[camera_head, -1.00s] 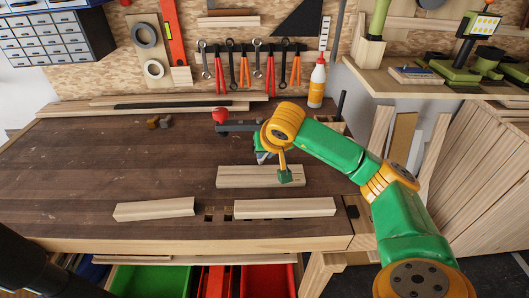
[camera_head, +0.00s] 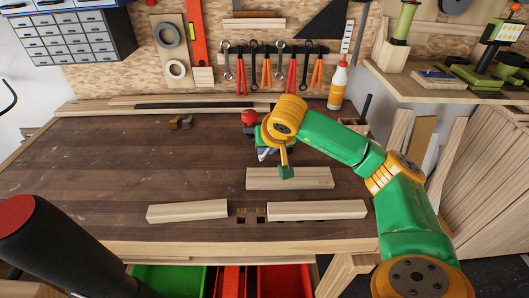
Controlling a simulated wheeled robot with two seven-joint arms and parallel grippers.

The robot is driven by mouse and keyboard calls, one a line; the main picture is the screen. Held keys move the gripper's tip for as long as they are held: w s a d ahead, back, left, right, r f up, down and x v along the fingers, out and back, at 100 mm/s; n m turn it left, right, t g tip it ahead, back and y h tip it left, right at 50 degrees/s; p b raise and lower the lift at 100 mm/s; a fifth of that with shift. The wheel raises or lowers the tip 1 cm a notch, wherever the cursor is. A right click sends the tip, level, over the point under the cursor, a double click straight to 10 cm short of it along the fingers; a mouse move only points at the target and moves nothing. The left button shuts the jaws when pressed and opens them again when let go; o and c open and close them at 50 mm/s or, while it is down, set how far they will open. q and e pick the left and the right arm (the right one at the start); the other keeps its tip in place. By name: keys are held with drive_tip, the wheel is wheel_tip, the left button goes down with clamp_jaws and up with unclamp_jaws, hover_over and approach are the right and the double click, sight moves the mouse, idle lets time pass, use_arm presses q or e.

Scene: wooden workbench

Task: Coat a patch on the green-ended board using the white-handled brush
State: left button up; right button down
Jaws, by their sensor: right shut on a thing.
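My right gripper (camera_head: 274,158), on a green and orange arm, is over the far-left part of the middle pale board (camera_head: 312,179). It is shut. A small white and blue piece (camera_head: 265,154) shows beside it and looks like part of the brush; the rest is hidden. A green block on an orange link, apparently part of my gripper, overlaps the board's far edge; I cannot tell if it touches. The middle board lies flat, with no clear green end. Two more pale boards lie in front, left (camera_head: 188,211) and right (camera_head: 317,210). My left gripper is out of view.
A red-knobbed clamp (camera_head: 249,117) stands close behind the gripper. The bench's left half (camera_head: 90,170) is mostly clear. A shelf juts out at right.

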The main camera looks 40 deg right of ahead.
drive_tip(key=shift+s+d+r+p, duration=0.15)
drive_tip(key=shift+r+p, duration=0.95)
drive_tip(key=shift+r, duration=0.5)
drive_tip(key=shift+s+d+r+p, duration=0.1)
drive_tip(key=shift+r+p, duration=1)
drive_tip(key=shift+r, duration=0.45)
